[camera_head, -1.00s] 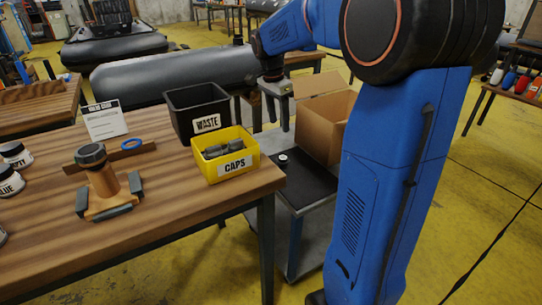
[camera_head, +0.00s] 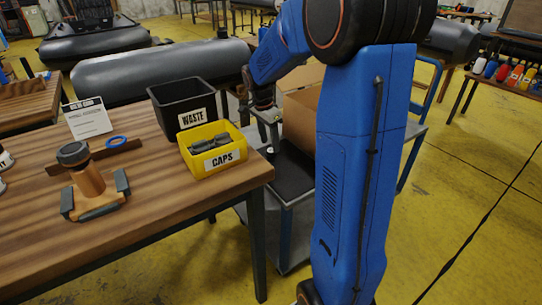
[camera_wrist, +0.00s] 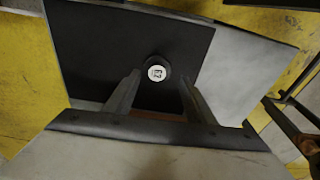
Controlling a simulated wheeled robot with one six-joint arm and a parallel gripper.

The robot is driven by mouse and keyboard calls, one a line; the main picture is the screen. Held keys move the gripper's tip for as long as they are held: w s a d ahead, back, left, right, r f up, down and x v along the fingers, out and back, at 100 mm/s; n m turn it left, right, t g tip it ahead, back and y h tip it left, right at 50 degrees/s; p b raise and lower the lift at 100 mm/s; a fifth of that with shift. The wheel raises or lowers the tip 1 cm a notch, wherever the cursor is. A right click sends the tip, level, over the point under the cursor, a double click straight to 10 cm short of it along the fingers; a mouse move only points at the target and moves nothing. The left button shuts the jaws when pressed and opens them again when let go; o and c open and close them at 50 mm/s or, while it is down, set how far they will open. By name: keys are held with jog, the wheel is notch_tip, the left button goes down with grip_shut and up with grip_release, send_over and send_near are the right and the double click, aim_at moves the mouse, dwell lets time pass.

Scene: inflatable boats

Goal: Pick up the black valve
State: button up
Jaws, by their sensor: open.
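A small round black valve with a white marked top (camera_wrist: 157,72) sits on a dark mat (camera_wrist: 90,50) on the grey cart. In the head view the valve (camera_head: 270,151) is small, near the mat's left edge. My gripper (camera_wrist: 159,78) is open and empty in the wrist view, its two fingers apart with the valve between and just beyond their tips. In the head view my gripper (camera_head: 268,125) hangs above the valve, partly blurred against the cart. I cannot tell the exact height gap.
A cardboard box (camera_head: 300,115) stands on the cart behind the mat. The wooden table (camera_head: 150,215) at left holds a yellow CAPS bin (camera_head: 220,160), a black WASTE bin (camera_head: 165,115), a valve card (camera_head: 87,119) and an orange-brown stand with a dark round top (camera_head: 91,182).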

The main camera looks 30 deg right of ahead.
aim_at(271, 150)
jog(key=shift+s+d+f, duration=0.1)
jog(key=shift+s+f, duration=0.05)
jog(key=shift+f, duration=1.1)
jog(key=shift+s+d+f, duration=0.1)
jog(key=shift+s+f, duration=0.05)
jog(key=shift+f, duration=1.1)
jog(key=c, duration=0.8)
jog(key=shift+c, duration=0.2)
jog(key=shift+r, duration=0.15)
